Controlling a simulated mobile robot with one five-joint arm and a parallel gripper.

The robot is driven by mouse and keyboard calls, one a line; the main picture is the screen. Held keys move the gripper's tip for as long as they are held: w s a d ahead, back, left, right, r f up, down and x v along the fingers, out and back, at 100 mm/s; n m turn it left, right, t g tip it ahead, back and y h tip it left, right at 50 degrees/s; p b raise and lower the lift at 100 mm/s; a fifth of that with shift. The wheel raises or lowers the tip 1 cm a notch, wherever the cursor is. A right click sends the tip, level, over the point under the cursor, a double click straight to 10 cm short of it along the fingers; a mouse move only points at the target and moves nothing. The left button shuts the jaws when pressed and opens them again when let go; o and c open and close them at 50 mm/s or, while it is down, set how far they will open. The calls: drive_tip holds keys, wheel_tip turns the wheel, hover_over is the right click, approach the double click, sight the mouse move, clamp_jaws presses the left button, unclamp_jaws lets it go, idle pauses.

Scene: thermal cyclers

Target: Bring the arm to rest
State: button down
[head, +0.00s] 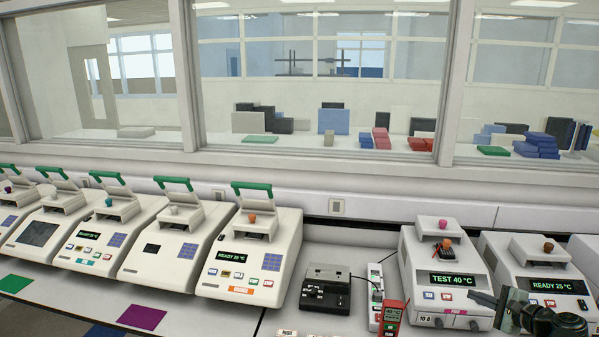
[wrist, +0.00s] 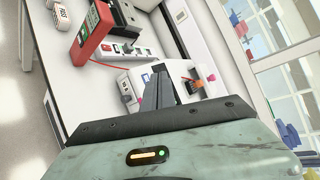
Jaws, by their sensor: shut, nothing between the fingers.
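My gripper (head: 481,299) shows at the lower right of the head view, in front of the two right-hand thermal cyclers, its fingers pointing left. In the wrist view my gripper (wrist: 158,70) has its fingers together with nothing between them. The cycler reading TEST 40 °C (head: 441,275) stands beside the fingertips in the head view; whether they touch it cannot be told. The cycler reading READY 25 °C (head: 541,276) is partly hidden behind my arm. In the wrist view, a white cycler (wrist: 203,72) lies beyond the fingers.
A red handheld meter (head: 391,316) with a cable stands on the bench left of the TEST 40 °C cycler. A black device (head: 325,288) and a white power strip (head: 375,290) are near it. Several cyclers with green handles line the left. A windowed wall runs behind.

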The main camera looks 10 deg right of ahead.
drive_tip(key=w+a+f+n+y+b, duration=0.1)
drive_tip(key=w+a, duration=0.2)
drive_tip(key=a, duration=0.2)
drive_tip(key=w+a+f+n+y+b, duration=0.1)
drive_tip(key=w+a, duration=0.3)
drive_tip(key=a, duration=0.1)
drive_tip(key=w+a+f+n+g+y+b, duration=0.1)
drive_tip(key=w+a, duration=0.3)
drive_tip(key=a, duration=0.1)
drive_tip(key=shift+w+a+f+y, duration=0.25)
drive_tip(key=shift+a+f+y, duration=0.05)
drive_tip(key=w+a+f+n+g+y+b, duration=0.1)
drive_tip(key=a+f+n+g+b, duration=0.5)
drive_tip(key=a, duration=1.1)
drive_tip(key=w+a+f+n+g, duration=0.1)
drive_tip(key=a+f+n+g, duration=0.25)
drive_tip(key=a+f, duration=0.95)
drive_tip(key=s+a+f+n+g+h+b, duration=0.1)
drive_tip(key=s+a+f+n+g+h, duration=0.15)
drive_tip(key=s+a+n, duration=0.4)
drive_tip(key=s+d+n+h, duration=0.2)
drive_tip(key=d+h, duration=0.2)
drive_tip(key=d, duration=0.2)
drive_tip(key=shift+s+f+g, duration=0.2)
drive_tip(key=shift+f+g, duration=0.05)
drive_tip(key=shift+g, duration=0.05)
